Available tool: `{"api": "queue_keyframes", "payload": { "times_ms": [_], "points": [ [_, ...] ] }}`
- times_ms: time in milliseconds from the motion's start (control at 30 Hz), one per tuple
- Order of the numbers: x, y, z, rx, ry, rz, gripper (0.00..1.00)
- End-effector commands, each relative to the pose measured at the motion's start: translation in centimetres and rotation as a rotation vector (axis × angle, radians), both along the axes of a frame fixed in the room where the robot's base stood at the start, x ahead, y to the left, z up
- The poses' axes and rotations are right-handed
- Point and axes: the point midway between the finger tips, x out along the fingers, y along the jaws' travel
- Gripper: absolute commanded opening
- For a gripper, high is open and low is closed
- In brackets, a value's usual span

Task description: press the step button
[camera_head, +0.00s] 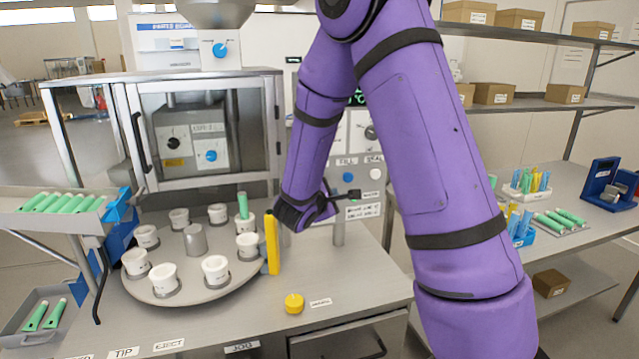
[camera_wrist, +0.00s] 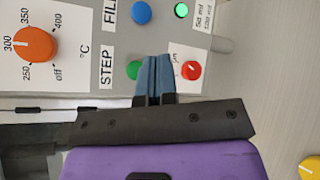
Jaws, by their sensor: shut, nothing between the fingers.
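The green step button (camera_wrist: 133,70) shows in the wrist view beside a STEP label (camera_wrist: 105,66) on the grey control panel. My gripper (camera_wrist: 153,78) has its two blue fingers shut together with nothing between them. The fingertips overlap the button's right side in the picture; I cannot tell whether they touch it. In the head view my gripper (camera_head: 350,195) is in front of the panel, under purple arm links, and the step button cannot be made out there. A red knob (camera_wrist: 191,70) is just right of the fingers.
A blue button (camera_wrist: 141,12) by the FILL label and a lit green button (camera_wrist: 181,10) are above. An orange dial (camera_wrist: 35,45) is at left. A turntable (camera_head: 195,292) with several white cups, a yellow post (camera_head: 272,243) and a yellow knob (camera_head: 294,303) are on the bench.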

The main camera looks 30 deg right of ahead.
Motion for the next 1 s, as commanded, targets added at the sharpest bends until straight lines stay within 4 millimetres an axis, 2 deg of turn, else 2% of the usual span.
{"api": "queue_keyframes", "payload": {
  "times_ms": [300, 500, 1000],
  "points": [
    [3.9, -1.2, 0.0, 0.001, 0.000, -0.002, 0.00],
    [5.4, -1.6, 0.0, 0.001, 0.000, -0.001, 0.00],
    [6.0, -1.8, 0.0, 0.001, 0.001, -0.001, 0.00]
  ]
}}
